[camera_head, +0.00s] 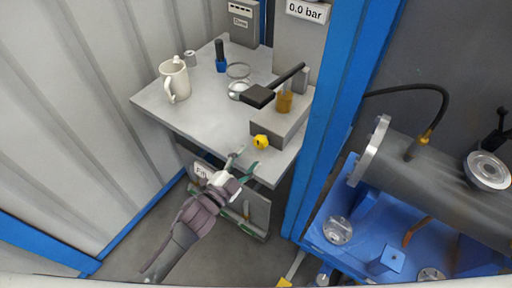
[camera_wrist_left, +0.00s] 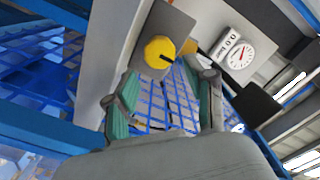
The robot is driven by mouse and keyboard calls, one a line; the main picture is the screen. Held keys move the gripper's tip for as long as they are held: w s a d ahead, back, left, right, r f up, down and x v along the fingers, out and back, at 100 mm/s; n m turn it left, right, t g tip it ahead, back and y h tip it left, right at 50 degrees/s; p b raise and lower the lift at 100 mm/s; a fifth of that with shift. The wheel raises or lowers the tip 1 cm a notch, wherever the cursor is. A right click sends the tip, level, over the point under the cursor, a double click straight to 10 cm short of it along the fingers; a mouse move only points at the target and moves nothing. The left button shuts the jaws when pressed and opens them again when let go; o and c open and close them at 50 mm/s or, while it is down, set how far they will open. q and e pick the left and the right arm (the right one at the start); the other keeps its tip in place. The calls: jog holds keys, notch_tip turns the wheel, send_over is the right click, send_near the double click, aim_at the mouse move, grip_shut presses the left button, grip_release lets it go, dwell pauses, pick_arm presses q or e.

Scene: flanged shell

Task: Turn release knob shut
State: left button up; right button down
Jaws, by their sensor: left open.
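The release knob (camera_head: 260,142) is a small yellow knob on the front end of the grey pump block (camera_head: 276,128), near the front right edge of the grey shelf. In the left wrist view the yellow knob (camera_wrist_left: 159,52) shows large, with a dark slot mark on its face. My left gripper (camera_head: 243,164) is open and empty, just below and in front of the knob. In the left wrist view its green-lined fingers (camera_wrist_left: 163,80) stand apart, with the knob beyond and between their tips; they do not appear to touch it. My right gripper is not in view.
The shelf (camera_head: 205,108) carries a white mug (camera_head: 174,80), a blue-based item (camera_head: 221,58) and the pump's black handle (camera_head: 273,88). A gauge (camera_wrist_left: 236,54) reads 0.0 bar. A blue post (camera_head: 331,110) rises right of the shelf. Beyond it lies a grey flanged shell (camera_head: 435,175).

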pick_arm(q)
jog(key=v, duration=0.5)
jog(key=shift+s+a, duration=0.15)
jog(key=shift+s, duration=0.1)
jog(key=s+a+f+n+g+y, duration=0.2)
jog(key=s+a+f, duration=0.15)
jog(key=f, duration=0.55)
jog(key=s+a+f+n+g+y, duration=0.1)
jog(key=s+a+f+n+y, duration=0.2)
jog(key=f, duration=0.6)
jog(key=s+a+f+n+g+y, duration=0.15)
jog(key=a+f, duration=0.25)
jog(key=f, duration=0.5)
jog(key=s+a+f+n+g+y, duration=0.1)
jog(key=s+a+f+n+g, duration=0.1)
jog(key=s+f, duration=0.4)
jog(key=s+a+f+n+g+y, duration=0.1)
jog(key=s+f+g, duration=0.3)
jog(key=s, duration=1)
jog(key=s+a+f+n+g+y, duration=0.1)
jog(key=s+a+f+n+g, duration=0.2)
jog(key=s+f, duration=0.5)
jog(key=shift+s+a+n, duration=0.45)
jog(key=shift+s+n, duration=0.1)
jog(key=shift+s, duration=0.6)
